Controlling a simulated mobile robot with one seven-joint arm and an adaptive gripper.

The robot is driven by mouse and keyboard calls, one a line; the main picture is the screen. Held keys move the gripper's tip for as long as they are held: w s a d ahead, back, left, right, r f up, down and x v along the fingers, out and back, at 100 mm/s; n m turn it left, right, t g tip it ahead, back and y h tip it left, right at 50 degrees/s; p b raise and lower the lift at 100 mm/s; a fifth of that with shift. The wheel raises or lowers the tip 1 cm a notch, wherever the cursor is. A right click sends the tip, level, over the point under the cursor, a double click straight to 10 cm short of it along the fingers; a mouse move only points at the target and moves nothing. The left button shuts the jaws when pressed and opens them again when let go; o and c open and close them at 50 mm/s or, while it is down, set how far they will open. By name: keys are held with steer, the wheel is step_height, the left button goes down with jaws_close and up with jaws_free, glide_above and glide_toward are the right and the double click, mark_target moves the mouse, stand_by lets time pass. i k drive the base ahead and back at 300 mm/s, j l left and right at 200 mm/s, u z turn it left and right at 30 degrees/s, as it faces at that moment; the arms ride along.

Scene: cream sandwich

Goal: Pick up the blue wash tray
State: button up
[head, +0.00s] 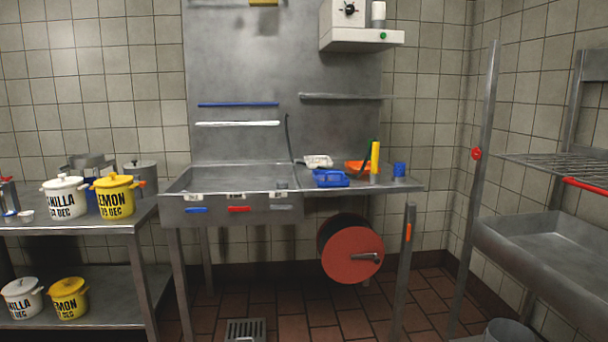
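The blue wash tray (331,179) sits on the steel counter (408,187) just right of the sink basin. It is a small shallow tray; its contents are too small to make out. A similar white tray (318,161) lies just behind it, and an orange item (357,166) lies behind it to the right. My gripper is not in the head view.
A red reel (352,248) hangs below. Pots crowd the left table (135,212); tiled floor lies in front.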

mark_target(323, 179)
steer(key=i+u, duration=0.2)
steer(key=i, duration=0.25)
steer(key=i+l+u, duration=0.2)
steer(key=i, duration=0.2)
steer(key=i+l+u, duration=0.2)
steer(key=i, duration=0.2)
steer(key=i+l+u, duration=0.15)
steer(key=l, duration=0.2)
steer(key=i+l+u, duration=0.15)
steer(key=l, duration=0.25)
steer(key=i+l+u, duration=0.15)
steer(key=l, duration=0.25)
steer(key=l+u, duration=0.25)
steer(key=l, duration=1.05)
steer(key=i+l, duration=0.3)
